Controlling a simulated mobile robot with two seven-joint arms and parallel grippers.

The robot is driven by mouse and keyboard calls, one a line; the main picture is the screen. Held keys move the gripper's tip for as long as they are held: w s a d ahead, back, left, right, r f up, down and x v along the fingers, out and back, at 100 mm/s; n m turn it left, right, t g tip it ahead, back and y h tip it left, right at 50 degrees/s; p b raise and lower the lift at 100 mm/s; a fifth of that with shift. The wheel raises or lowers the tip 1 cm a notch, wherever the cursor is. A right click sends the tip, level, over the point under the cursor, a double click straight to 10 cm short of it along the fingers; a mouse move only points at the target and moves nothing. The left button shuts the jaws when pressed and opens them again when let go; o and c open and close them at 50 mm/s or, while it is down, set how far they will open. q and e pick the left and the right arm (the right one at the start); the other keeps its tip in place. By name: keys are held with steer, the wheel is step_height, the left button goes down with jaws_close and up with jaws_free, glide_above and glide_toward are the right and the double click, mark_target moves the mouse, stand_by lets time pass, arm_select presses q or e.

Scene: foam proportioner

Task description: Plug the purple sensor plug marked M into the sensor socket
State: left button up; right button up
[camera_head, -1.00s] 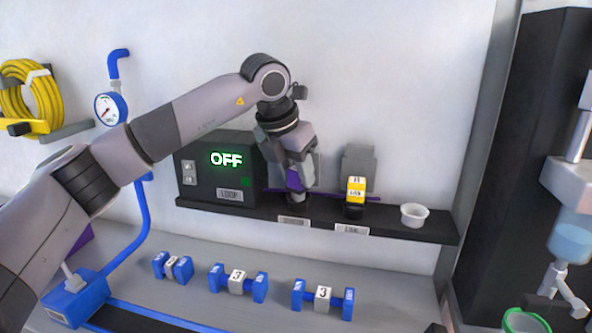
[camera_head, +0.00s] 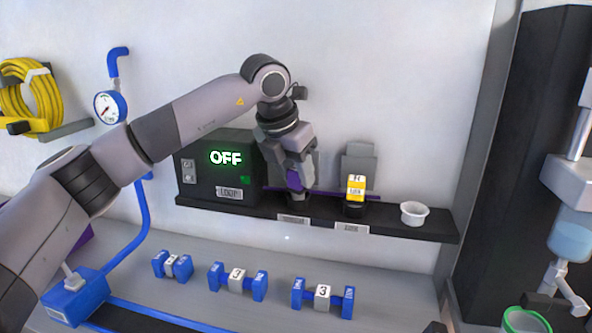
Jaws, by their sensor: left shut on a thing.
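My left gripper (camera_head: 297,180) comes down over the dark shelf, just right of the black box reading OFF. It is shut on the purple sensor plug (camera_head: 293,181), of which only a purple patch shows between the fingers. The M mark cannot be seen. A purple cable (camera_head: 330,193) runs behind along the shelf. The plug is low, over a dark round fitting (camera_head: 298,202) on the shelf; the gripper hides whether it is seated in it. The sensor socket cannot be made out for sure. My right gripper is not in view.
The black control box (camera_head: 218,170) shows a green OFF. A yellow plug (camera_head: 356,187) stands on the shelf (camera_head: 385,217), with a white cup (camera_head: 414,213) to its right. Several blue valve-like parts (camera_head: 238,282) lie below. A gauge (camera_head: 110,107) hangs left.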

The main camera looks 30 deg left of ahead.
arm_select(q)
steer(key=shift+f+b, duration=0.3)
steer(key=shift+f, duration=0.15)
steer(key=o, duration=0.8)
steer(key=shift+o, duration=0.2)
steer(key=shift+r, duration=0.1)
steer(key=p+v, duration=0.5)
steer(key=v, duration=0.6)
